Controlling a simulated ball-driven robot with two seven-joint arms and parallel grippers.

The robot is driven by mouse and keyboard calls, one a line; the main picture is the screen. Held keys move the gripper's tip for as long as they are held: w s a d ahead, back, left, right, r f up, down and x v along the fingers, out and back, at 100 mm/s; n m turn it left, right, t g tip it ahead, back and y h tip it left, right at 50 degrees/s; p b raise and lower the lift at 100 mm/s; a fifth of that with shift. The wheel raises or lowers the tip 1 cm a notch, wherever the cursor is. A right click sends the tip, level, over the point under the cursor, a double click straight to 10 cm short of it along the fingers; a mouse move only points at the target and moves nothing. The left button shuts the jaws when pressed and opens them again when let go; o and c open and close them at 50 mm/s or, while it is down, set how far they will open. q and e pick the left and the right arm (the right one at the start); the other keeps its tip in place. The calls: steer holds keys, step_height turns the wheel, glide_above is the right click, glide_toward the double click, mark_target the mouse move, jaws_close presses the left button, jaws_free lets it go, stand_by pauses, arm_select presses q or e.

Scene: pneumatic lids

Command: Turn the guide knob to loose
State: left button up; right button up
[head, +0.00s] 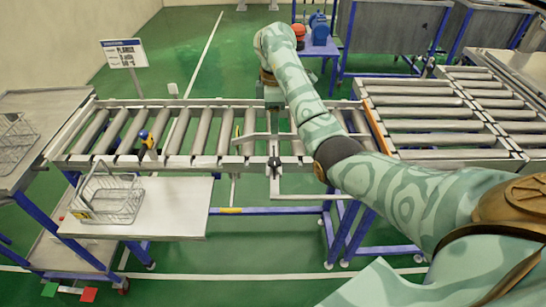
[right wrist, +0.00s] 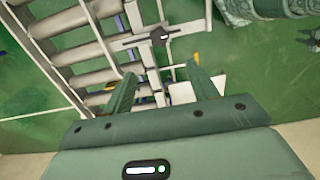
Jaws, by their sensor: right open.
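The guide knob (head: 274,162), a small black star-shaped knob, sits on the front rail of the roller conveyor, below a grey guide bracket (head: 262,137). A dark hub on a grey bracket (right wrist: 137,41) shows in the right wrist view, beyond the fingertips; I cannot tell if it is the same knob. My right gripper (right wrist: 161,72) is open and empty, its two green fingers apart. In the head view it (head: 273,98) hangs by the conveyor's far side, behind the knob and apart from it. My left gripper is not in view.
The roller conveyor (head: 160,160) runs across the middle, with another roller section (head: 440,112) at the right. A wire basket (head: 108,198) stands on a pale shelf (head: 180,208) at the front left. A sign (head: 124,53) stands behind.

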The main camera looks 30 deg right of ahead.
steer(key=b, duration=0.7)
glide_above(274, 161)
step_height(274, 161, down, 9)
steer(key=shift+w+d+r, duration=0.1)
step_height(274, 161, down, 6)
steer(key=shift+r+b, duration=0.1)
steer(key=shift+b, duration=1.15)
steer(key=shift+f, duration=0.5)
steer(key=c, duration=1)
